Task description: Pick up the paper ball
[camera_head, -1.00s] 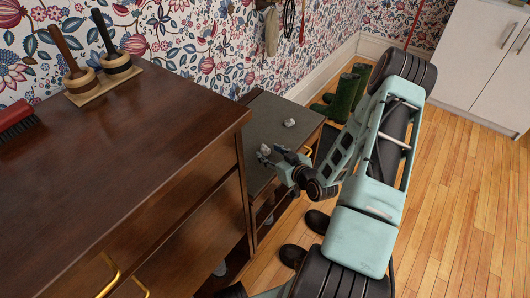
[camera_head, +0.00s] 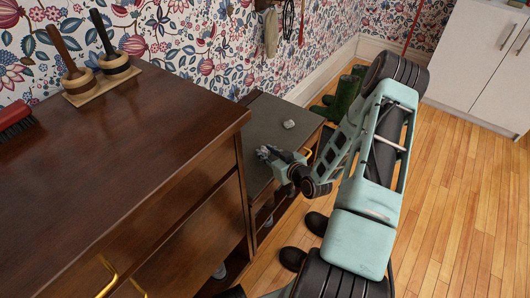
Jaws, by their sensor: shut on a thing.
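A small grey-white crumpled paper ball (camera_head: 263,152) is at the tip of my gripper (camera_head: 267,154), above or on the dark top of the low cabinet (camera_head: 262,112). My gripper is shut on it, and the fingers partly hide it. I cannot tell whether the ball still touches the cabinet top. A second pale crumpled lump (camera_head: 289,124) lies on the same top, a little behind and to the right of my gripper, apart from it.
A taller brown cabinet (camera_head: 120,130) stands close on the left, with a wooden stand of two handled tools (camera_head: 95,92) and a red brush (camera_head: 15,118) on it. Green boots (camera_head: 348,95) and dark shoes (camera_head: 316,223) stand on the floor. Open wooden floor (camera_head: 455,190) lies right.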

